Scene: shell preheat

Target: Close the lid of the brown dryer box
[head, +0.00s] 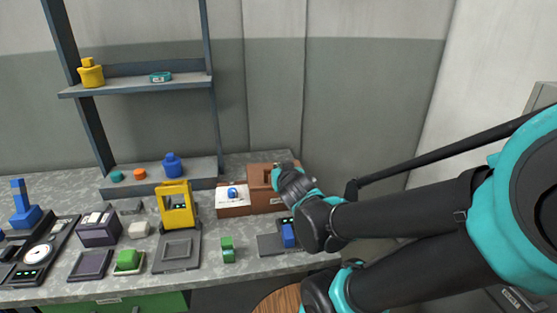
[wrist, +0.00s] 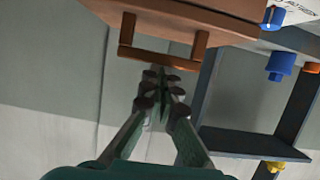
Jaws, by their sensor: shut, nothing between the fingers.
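The brown dryer box (head: 233,211) stands at the back right of the grey bench in the head view. Its left part is lower, and its right part (head: 260,180) rises higher beside my arm. I cannot tell from here how far the lid is open. My gripper (head: 283,170) is at the box's right side and hides part of it. In the wrist view a brown panel (wrist: 190,15) with a bar handle (wrist: 158,57) fills the top. My gripper (wrist: 160,80) is shut and empty, its fingertips close to the handle; contact is unclear.
A white sheet with a blue knobbed piece (head: 233,193) lies on the box's left part. A yellow frame (head: 177,205) stands left of the box. A blue block (head: 288,235) sits on a dark device in front. Shelves (head: 140,88) stand behind at left.

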